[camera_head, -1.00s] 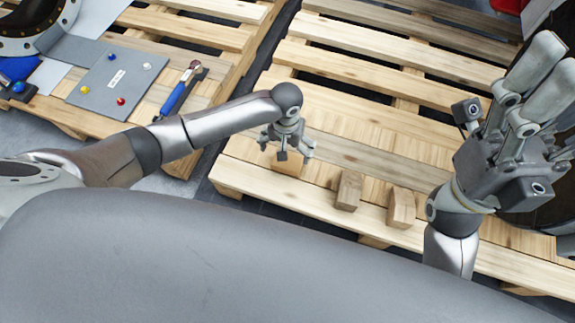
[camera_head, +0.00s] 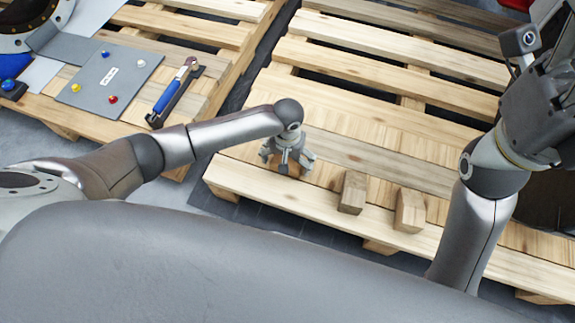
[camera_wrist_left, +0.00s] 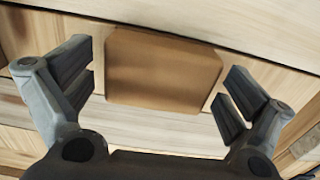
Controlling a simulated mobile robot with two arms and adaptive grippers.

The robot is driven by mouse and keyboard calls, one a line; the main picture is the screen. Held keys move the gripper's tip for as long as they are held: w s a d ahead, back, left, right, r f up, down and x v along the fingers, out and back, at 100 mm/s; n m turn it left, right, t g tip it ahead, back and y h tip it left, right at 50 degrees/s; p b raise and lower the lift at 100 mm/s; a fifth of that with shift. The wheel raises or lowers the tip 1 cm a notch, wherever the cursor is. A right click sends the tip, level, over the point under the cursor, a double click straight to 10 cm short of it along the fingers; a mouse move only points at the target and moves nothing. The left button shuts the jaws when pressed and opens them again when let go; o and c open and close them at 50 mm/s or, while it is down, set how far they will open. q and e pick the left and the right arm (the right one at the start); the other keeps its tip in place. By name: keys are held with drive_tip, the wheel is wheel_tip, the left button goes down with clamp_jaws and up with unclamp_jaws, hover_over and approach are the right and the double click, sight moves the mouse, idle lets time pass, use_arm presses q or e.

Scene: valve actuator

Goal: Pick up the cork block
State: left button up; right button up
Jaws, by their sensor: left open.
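A smooth brown block (camera_wrist_left: 163,70), which looks like the cork block, lies on the wooden pallet and sits between the open fingers in the left wrist view. Gaps show between it and both finger pads. In the head view my left gripper (camera_head: 286,166) is open, points down over the block and hides most of it. My right gripper is raised at the right edge, and its fingers are cut off by the frame.
Two other wooden blocks stand to the right on the same pallet, a darker one (camera_head: 352,193) and a lighter one (camera_head: 410,211). A second pallet at left holds a grey panel with coloured knobs (camera_head: 110,76) and a blue-handled tool (camera_head: 172,93).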

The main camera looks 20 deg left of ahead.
use_arm(q)
drive_tip(key=shift+f, duration=0.3)
drive_tip(key=c, duration=1)
drive_tip(key=shift+r, duration=0.15)
drive_tip(key=shift+c, duration=0.2)
